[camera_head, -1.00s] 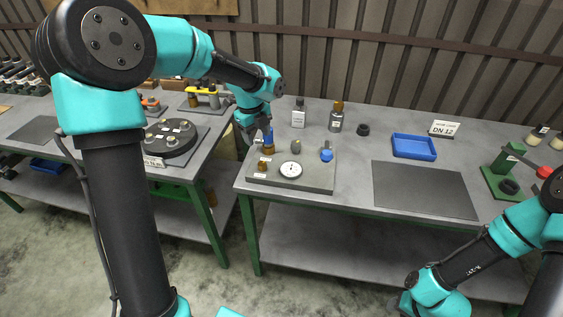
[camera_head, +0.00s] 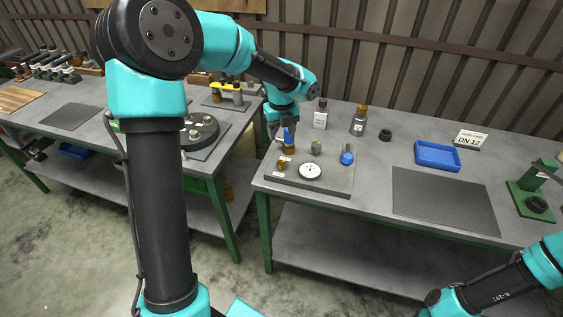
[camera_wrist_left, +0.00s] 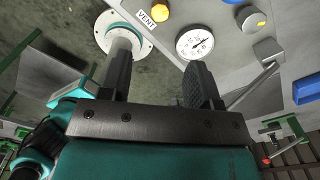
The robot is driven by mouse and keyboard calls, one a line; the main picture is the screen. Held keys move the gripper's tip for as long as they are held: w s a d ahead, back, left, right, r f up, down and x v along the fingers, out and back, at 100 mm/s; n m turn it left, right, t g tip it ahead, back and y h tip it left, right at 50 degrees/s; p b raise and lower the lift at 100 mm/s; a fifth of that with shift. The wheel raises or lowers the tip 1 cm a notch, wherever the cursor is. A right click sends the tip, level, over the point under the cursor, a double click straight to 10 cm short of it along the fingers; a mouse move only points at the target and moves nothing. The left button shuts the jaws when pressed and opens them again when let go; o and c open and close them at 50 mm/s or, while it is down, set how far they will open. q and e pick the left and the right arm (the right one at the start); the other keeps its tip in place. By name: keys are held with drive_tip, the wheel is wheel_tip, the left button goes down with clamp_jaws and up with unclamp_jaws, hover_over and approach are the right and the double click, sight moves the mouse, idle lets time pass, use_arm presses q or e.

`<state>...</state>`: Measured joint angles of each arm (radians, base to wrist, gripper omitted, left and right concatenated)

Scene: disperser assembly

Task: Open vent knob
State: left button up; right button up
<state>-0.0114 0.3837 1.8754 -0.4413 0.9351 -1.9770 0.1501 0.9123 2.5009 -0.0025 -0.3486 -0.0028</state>
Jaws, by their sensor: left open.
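My left gripper (camera_head: 282,134) points down over the back left of the grey panel board (camera_head: 328,187). It is open, its two fingers apart in the left wrist view (camera_wrist_left: 160,80) with nothing seen between them. The small orange vent knob (camera_head: 282,163) stands at the board's front left. In the left wrist view the orange knob (camera_wrist_left: 160,10) sits by the VENT label (camera_wrist_left: 153,15), beyond the fingertips and not touched. A brown fitting with a blue top (camera_head: 289,147) stands close under the gripper; contact cannot be told. My right gripper is out of view.
The board also carries a white gauge (camera_head: 310,171), a grey knob (camera_head: 316,147) and a blue knob (camera_head: 347,158). Behind stand two bottles (camera_head: 320,117) (camera_head: 358,124) and a black ring (camera_head: 385,135). A blue tray (camera_head: 437,154) and a dark mat (camera_head: 443,200) lie to the right.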

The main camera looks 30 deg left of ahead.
sight(282, 162)
use_arm(q)
wheel_tip(282, 162, down, 14)
drive_tip(key=shift+r, duration=0.25)
idle(0.3)
drive_tip(key=c, duration=0.9)
